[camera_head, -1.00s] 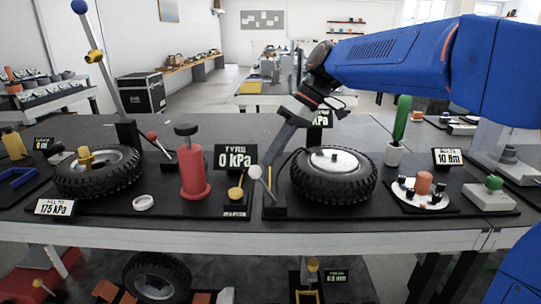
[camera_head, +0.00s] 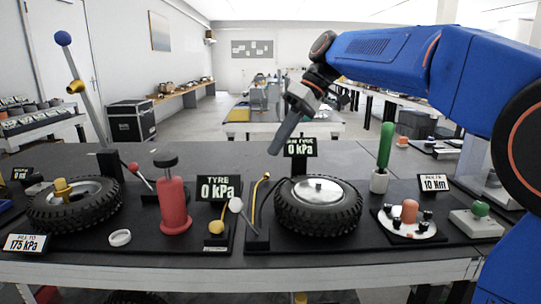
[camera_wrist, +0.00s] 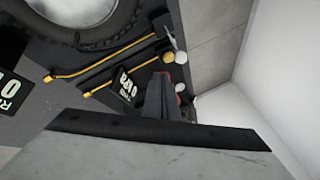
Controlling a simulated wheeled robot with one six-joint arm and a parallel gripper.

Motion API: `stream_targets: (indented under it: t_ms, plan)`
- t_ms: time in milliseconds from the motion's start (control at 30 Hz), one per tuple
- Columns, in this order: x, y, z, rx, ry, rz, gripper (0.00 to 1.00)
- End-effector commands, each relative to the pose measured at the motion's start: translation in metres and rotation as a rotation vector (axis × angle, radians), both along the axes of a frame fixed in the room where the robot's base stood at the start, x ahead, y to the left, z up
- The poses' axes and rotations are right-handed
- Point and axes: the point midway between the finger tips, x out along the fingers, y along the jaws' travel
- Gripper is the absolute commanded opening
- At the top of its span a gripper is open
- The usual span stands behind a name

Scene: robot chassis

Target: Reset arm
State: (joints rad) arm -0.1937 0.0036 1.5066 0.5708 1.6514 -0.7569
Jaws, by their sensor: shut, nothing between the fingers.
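My blue arm (camera_head: 385,60) reaches in from the right in the head view. My gripper (camera_head: 276,150) hangs tilted, pointing down and left, in the air above the back of the bench, left of the 0 kPa sign behind the tyre. In the wrist view the dark gripper fingers (camera_wrist: 167,98) show together, shut, with nothing held. They appear above the bench, apart from the things on it. The right tyre with a silver hub (camera_head: 318,205) stands below and to the right of my gripper; part of it also shows in the wrist view (camera_wrist: 110,35).
The bench holds a red pump (camera_head: 174,205), a left tyre (camera_head: 75,206), a tall blue-knobbed lever (camera_head: 84,85), a green-handled tool (camera_head: 386,147) and a white round plate (camera_head: 407,226). A second table (camera_head: 283,127) stands behind. The air left of my gripper is free.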

Motion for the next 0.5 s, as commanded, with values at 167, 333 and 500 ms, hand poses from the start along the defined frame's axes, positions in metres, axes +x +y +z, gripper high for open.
stream_targets:
  t_ms: [167,333,500]
  plan:
    - [-0.018,-0.019,-0.009,-0.036,-0.004,-0.079,0.00]
    - [-0.051,-0.053,-0.034,-0.104,-0.015,-0.233,0.00]
    - [-0.086,-0.088,-0.065,-0.168,-0.034,-0.390,0.00]
